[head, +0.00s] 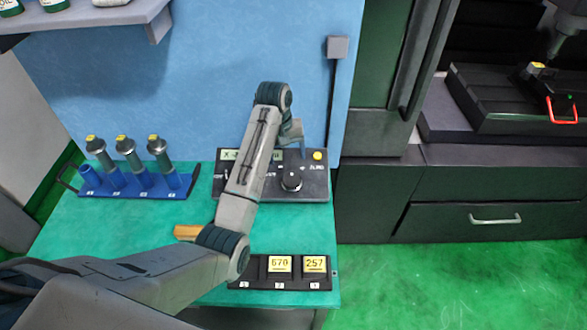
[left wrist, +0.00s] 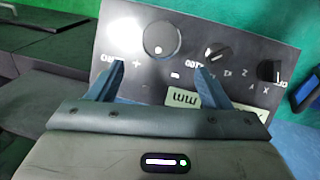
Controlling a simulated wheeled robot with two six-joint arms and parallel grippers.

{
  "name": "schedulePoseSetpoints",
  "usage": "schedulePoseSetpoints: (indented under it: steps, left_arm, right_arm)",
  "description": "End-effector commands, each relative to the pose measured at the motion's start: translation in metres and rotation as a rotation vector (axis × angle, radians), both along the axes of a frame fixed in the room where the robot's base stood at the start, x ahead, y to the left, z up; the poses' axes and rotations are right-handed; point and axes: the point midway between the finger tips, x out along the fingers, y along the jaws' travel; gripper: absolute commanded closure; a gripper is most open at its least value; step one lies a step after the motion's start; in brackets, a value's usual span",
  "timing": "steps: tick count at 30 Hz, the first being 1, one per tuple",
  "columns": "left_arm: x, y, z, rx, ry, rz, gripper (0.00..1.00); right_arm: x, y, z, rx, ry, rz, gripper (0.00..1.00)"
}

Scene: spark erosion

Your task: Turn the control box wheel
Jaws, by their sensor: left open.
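The control box (head: 312,189) is a dark panel on the green-topped bench, with a display, a yellow button and a round black wheel (head: 291,180). In the left wrist view the panel (left wrist: 135,28) is seen upside down, and the wheel (left wrist: 162,38) is a round knob beyond the fingertips. My left gripper (head: 297,146) is over the back part of the box, partly hidden by its own arm. In the left wrist view its two blue fingers (left wrist: 158,78) are apart with nothing between them. The arm covers the left part of the box. My right gripper is not in view.
A blue rack (head: 140,190) with several grey tool holders stands on the left of the bench. A black tray (head: 290,283) with yellow labelled tags lies at the front. A wooden-coloured piece (head: 187,232) lies by my arm. A dark cabinet (head: 450,200) stands to the right.

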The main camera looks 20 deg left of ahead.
Motion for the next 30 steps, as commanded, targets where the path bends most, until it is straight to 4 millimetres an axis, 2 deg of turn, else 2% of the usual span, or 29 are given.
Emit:
schedulePoseSetpoints:
  steps: [3, 6, 8, 11, 16, 20, 23, 27, 28, 30]
  left_arm:
    - [0.0, -0.003, -0.019, -0.001, 0.004, -0.001, 0.28]
    - [0.0, -0.005, -0.038, 0.0, 0.004, -0.001, 0.28]
    - [0.001, -0.006, -0.049, 0.001, 0.004, 0.0, 0.28]
    - [0.001, -0.009, -0.067, 0.001, 0.003, -0.001, 0.28]
    - [0.003, -0.011, -0.087, 0.001, 0.001, -0.001, 0.28]
    - [0.004, -0.012, -0.094, 0.001, -0.002, -0.001, 0.28]
    - [0.004, -0.012, -0.096, 0.001, -0.002, -0.001, 0.28]
    - [0.004, -0.012, -0.096, 0.001, -0.002, -0.001, 0.28]
    - [0.004, -0.012, -0.096, 0.001, -0.002, -0.001, 0.3]
    - [0.004, -0.012, -0.096, 0.001, -0.002, -0.001, 0.44]
  right_arm:
    - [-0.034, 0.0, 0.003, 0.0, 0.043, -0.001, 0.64]
    - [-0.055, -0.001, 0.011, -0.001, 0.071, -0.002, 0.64]
    - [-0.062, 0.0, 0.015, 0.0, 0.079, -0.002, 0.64]
    - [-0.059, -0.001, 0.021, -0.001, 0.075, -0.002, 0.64]
    - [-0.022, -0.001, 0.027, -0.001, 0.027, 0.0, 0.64]
    - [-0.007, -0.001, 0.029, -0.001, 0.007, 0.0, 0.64]
    - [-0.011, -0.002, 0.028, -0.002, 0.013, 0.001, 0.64]
    - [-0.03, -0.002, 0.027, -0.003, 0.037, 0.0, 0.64]
    - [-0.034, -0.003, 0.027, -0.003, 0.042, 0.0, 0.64]
    - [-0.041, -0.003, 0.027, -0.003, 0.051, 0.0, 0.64]
